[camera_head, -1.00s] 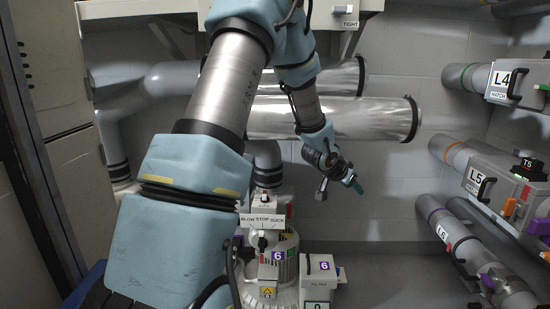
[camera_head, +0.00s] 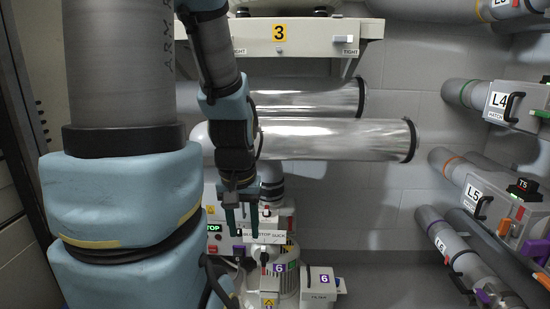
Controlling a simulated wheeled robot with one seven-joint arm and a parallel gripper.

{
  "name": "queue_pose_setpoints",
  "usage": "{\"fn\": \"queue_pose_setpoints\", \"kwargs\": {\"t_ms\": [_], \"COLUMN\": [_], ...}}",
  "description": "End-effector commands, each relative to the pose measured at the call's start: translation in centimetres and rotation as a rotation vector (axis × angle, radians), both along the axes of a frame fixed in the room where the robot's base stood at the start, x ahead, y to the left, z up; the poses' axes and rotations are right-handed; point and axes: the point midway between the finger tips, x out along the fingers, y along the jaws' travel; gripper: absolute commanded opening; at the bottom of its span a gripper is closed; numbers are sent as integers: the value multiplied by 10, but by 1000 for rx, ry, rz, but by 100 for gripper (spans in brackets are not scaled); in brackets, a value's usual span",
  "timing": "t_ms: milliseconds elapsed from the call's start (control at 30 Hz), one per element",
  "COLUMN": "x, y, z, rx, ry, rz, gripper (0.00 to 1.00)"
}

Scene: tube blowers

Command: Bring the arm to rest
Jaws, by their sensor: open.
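My arm (camera_head: 125,195) fills the left of the view, with its upper part rising out of the frame and a thinner forearm (camera_head: 228,115) hanging down beside it. My gripper (camera_head: 242,222) points downward at the forearm's lower end. Its two green fingers are apart with nothing visible between them. It appears in front of the blower unit with the blow/stop/suck label (camera_head: 264,235); whether it touches anything there cannot be told. Part of that unit is hidden behind my arm.
Two shiny horizontal pipes (camera_head: 345,140) run behind the forearm. A shelf unit marked 3 (camera_head: 310,38) is above. A machine marked 6 (camera_head: 285,277) stands low in the middle. Hatch pipes L4 (camera_head: 512,103) and L5 (camera_head: 490,190) line the right wall.

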Motion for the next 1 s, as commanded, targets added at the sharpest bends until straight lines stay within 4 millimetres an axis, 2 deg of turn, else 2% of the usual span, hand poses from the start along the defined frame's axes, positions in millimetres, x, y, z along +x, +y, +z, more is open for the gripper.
{"fn": "queue_pose_setpoints", "kwargs": {"t_ms": [33, 100, 400, 500, 700, 1000], "x": [0, 1, 1, 1, 1, 1], "y": [0, 0, 0, 0, 0, 0], "z": [27, 48, 138, 160, 180, 179], "rx": [0, 0, 0, 0, 1, 1], "ry": [-1, -1, -2, -2, -2, -2], "rz": [-1, -1, -2, -2, -2, -2], "gripper": [46, 46, 46, 46, 46, 46]}}
